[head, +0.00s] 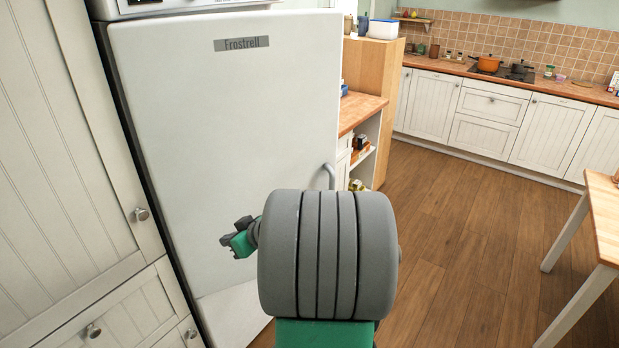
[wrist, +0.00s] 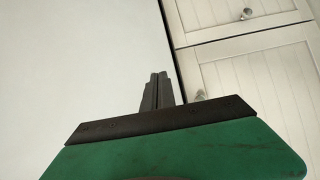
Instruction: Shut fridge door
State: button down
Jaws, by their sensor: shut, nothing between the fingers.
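The white fridge door (head: 220,120) fills the left middle of the head view, with a "Frostrell" label near its top. Its grey handle (head: 330,175) is at the right edge, partly hidden by my arm. The door's right edge reaches past the panel above it and seems to stand out from the body; how far is hard to tell. My gripper (head: 225,240) is in front of the lower door, shut and empty. In the wrist view the shut fingers (wrist: 156,82) show beside the white door surface (wrist: 80,65). Contact with the door cannot be told.
White panelled cabinets (head: 70,150) with round knobs stand left of the fridge. A wooden-topped shelf unit (head: 362,110) is behind the door's right edge. A table (head: 605,215) is at the far right. The wooden floor (head: 460,230) between is clear.

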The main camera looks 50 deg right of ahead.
jog(key=s+d+r+m+t+h, duration=0.1)
jog(key=s+d+m+t+h, duration=0.15)
jog(key=d, duration=0.65)
jog(key=s+d+r+m+t+h, duration=0.1)
jog(key=s+d+t+h, duration=0.15)
jog(key=d, duration=0.55)
jog(key=m+h, duration=0.3)
jog(key=h, duration=0.1)
send_near(308, 171)
jog(key=shift+t, duration=0.3)
jog(key=p+x, duration=0.6)
jog(key=shift+w+d, duration=0.1)
jog(key=shift+w+d+f, duration=0.1)
jog(key=shift+w+d, duration=0.05)
jog(key=shift+w, duration=0.1)
